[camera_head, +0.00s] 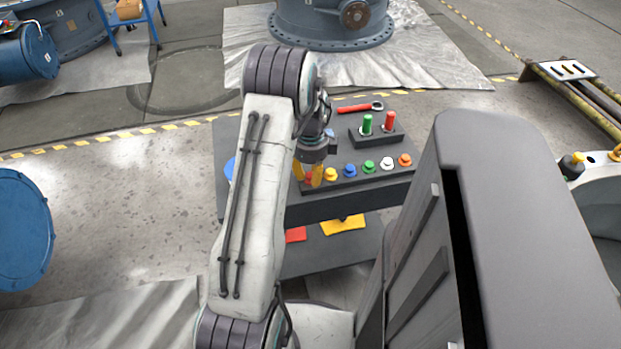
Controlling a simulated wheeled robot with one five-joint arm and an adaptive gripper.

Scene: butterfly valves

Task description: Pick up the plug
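My gripper (308,175) points down at the left end of a dark block (345,183) on the table. Its yellow fingers stand on either side of a small red plug (309,178), which is partly hidden by the near finger. I cannot tell whether the fingers touch it. Right of it on the same block sit a yellow plug (331,175), a blue plug (350,170), a green plug (369,167), a white plug (387,163) and an orange plug (405,160).
A smaller block behind holds an upright green peg (367,125) and red peg (389,122). A red wrench (359,107) lies behind them. A blue round thing (230,168) is partly hidden by my arm. Yellow (343,224) and red (295,234) items lie on the lower shelf.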

